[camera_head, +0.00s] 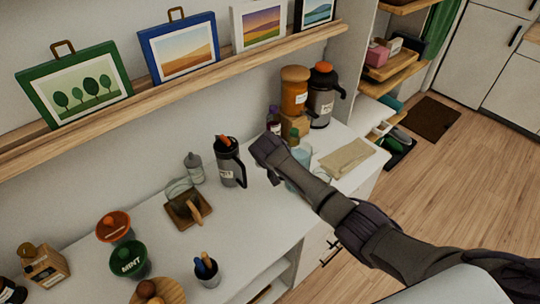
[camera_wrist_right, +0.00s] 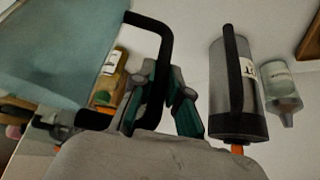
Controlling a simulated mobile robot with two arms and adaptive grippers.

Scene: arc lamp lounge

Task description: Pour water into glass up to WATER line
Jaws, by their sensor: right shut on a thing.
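A translucent bluish pitcher (camera_head: 302,157) stands on the white counter, partly hidden behind my right arm. It fills the upper left of the right wrist view (camera_wrist_right: 65,45), with its black handle (camera_wrist_right: 165,42) beside it. My right gripper (camera_wrist_right: 160,92) is shut on this handle; in the head view the fingers are mostly hidden by my wrist. My left gripper is not in view.
A grey flask (camera_head: 229,165) with an orange lid stands between pitcher and glass, near a clear bottle (camera_head: 194,168). An orange jar (camera_head: 294,92) and a large flask (camera_head: 321,100) stand behind the pitcher. A folded cloth (camera_head: 347,158) lies right.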

